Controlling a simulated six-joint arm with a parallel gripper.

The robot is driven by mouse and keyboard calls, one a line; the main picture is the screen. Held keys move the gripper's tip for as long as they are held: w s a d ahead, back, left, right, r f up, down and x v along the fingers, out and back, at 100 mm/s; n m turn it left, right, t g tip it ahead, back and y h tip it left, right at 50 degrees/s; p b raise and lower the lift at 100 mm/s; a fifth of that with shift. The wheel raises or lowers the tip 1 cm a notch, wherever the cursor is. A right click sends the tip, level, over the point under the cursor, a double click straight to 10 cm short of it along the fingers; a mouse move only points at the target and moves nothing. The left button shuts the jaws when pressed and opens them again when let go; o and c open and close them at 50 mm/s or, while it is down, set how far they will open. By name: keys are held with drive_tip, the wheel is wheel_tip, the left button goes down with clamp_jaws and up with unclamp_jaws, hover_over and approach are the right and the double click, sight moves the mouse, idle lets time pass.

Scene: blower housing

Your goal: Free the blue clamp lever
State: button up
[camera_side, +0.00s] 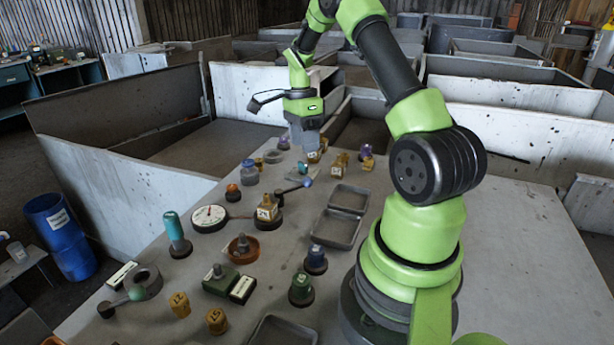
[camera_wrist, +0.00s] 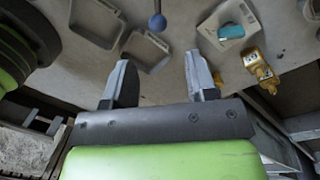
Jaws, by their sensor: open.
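The blue clamp lever (camera_side: 295,187) stands on the table, its thin arm ending in a blue ball knob that points right in the side view. The ball also shows at the top of the wrist view (camera_wrist: 157,22), with part of its arm cut off by the frame edge. My gripper (camera_side: 303,148) hangs over the far part of the table, beyond the lever and apart from it. In the wrist view its two fingers (camera_wrist: 159,80) are spread with nothing between them. The clamp's base is out of the wrist view.
Grey trays (camera_side: 335,229) lie to the right of the lever. A pale plate (camera_wrist: 222,22) with a teal block (camera_wrist: 231,32) lies close to the ball, with gold numbered parts (camera_wrist: 258,66) beyond. A dial gauge (camera_side: 209,217) and gold-topped piece (camera_side: 267,208) stand nearby. Another lever (camera_side: 128,299) is at front left.

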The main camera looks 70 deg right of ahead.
sight(307, 179)
drive_tip(key=shift+y, duration=0.3)
drive_tip(key=f, duration=0.6)
drive_tip(key=s+a+f, duration=0.1)
drive_tip(key=f, duration=0.2)
drive_tip(key=shift+f, duration=0.3)
drive_tip(key=shift+c, duration=0.2)
clamp_jaws()
